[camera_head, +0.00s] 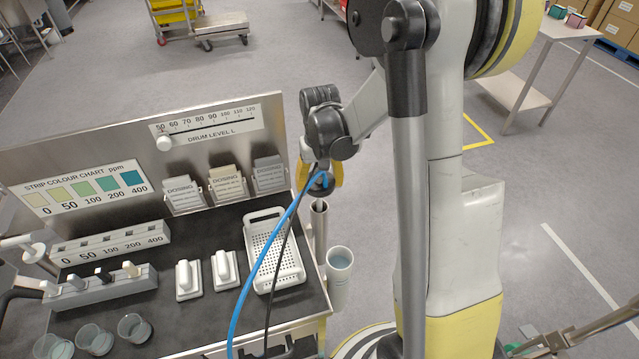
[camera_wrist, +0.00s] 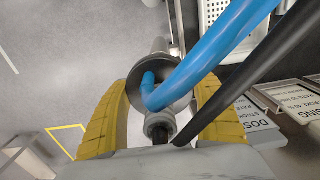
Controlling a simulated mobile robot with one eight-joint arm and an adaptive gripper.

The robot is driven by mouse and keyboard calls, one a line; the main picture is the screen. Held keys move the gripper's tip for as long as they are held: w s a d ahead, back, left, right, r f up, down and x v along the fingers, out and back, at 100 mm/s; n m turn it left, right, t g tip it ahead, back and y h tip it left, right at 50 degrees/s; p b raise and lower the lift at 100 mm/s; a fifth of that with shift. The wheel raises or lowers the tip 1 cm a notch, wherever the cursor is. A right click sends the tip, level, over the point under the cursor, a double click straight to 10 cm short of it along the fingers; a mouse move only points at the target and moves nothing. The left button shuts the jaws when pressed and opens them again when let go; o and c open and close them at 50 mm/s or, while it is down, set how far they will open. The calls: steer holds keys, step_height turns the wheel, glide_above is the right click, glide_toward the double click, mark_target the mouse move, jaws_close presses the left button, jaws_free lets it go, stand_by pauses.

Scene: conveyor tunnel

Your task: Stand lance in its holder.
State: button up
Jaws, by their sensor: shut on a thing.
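My gripper (camera_wrist: 160,110) has yellow ribbed fingers shut on the lance, one finger on each side. The lance (camera_wrist: 160,128) shows as a grey fitting and round disc with a blue hose. In the head view my gripper (camera_head: 321,180) is beside the bench's right edge, with the lance's disc between its fingers. Just below is an upright steel tube (camera_head: 319,225) with an open top, which looks like the holder.
A white cup (camera_head: 339,280) hangs beside the tube. The blue hose (camera_head: 265,250) and a black cable cross a white perforated tray (camera_head: 262,225). The bench (camera_head: 220,300) also bears beakers, white blocks and a strip rack. Open floor lies beyond the bench.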

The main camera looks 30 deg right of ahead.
mark_target(320, 176)
steer(key=shift+f+b, duration=3.7)
steer(key=shift+f, duration=0.85)
steer(key=shift+r, duration=0.15)
steer(key=o, duration=1.5)
steer(key=shift+o, duration=0.2)
steer(key=shift+r, duration=0.1)
step_height(320, 176, up, 12)
steer(key=shift+f, duration=0.1)
